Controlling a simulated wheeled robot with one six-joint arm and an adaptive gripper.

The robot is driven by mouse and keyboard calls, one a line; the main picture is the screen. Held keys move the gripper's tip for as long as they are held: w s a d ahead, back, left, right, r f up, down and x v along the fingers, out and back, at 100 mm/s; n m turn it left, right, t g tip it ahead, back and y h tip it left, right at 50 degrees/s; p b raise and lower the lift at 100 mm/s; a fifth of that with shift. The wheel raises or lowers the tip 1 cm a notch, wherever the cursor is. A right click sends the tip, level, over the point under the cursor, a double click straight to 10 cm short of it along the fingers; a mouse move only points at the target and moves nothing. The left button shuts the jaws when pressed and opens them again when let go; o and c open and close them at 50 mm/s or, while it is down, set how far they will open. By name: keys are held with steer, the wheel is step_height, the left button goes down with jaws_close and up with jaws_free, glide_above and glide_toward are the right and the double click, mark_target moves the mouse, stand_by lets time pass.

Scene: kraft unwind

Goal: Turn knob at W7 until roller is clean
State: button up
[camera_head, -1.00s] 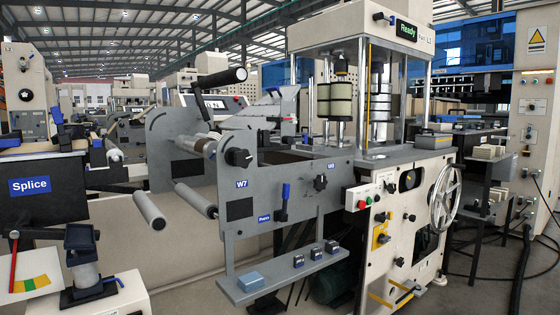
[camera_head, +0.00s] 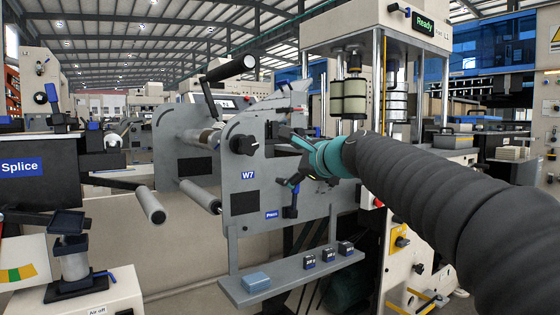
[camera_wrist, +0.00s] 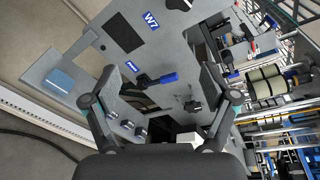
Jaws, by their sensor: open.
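The W7 label (camera_head: 248,175) is on a grey side plate (camera_head: 232,205). The black knob (camera_head: 243,145) sits on this plate above the label. In the wrist view the knob (camera_wrist: 180,4) shows at the top edge, with the W7 label (camera_wrist: 152,21) below it. A metal roller (camera_head: 205,138) lies between the plates behind the knob; I cannot tell how clean it is. My gripper (camera_head: 281,158) is right of the knob, apart from it. In the wrist view my gripper (camera_wrist: 161,84) has its fingers wide apart, with nothing held.
A blue-handled lever (camera_wrist: 158,79) appears between my fingers in the wrist view. Below the plate, a shelf (camera_head: 290,278) carries a light blue block (camera_head: 256,282) and small black blocks. A grey bar (camera_head: 150,205) sticks out at left.

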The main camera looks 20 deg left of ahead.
mark_target(250, 146)
steer(key=w+a+r+m+p, duration=0.1)
steer(key=w+a, duration=0.1)
steer(key=a, duration=0.2)
steer(key=w+a+r+m+y+p, duration=0.1)
steer(key=w+a, duration=0.2)
steer(key=a, duration=0.1)
steer(key=w+a+r+m+y+p, duration=0.1)
steer(key=w+a+p, duration=0.1)
steer(key=w+a, duration=0.1)
steer(key=shift+w+a+m, duration=0.2)
steer(key=shift+a+m, duration=0.1)
steer(key=shift+a, duration=0.5)
steer(key=shift+w+a+f+t+p, duration=0.1)
steer(key=shift+w+a+t+p, duration=0.2)
steer(key=shift+w+a+p, duration=0.55)
steer(key=shift+s, duration=0.1)
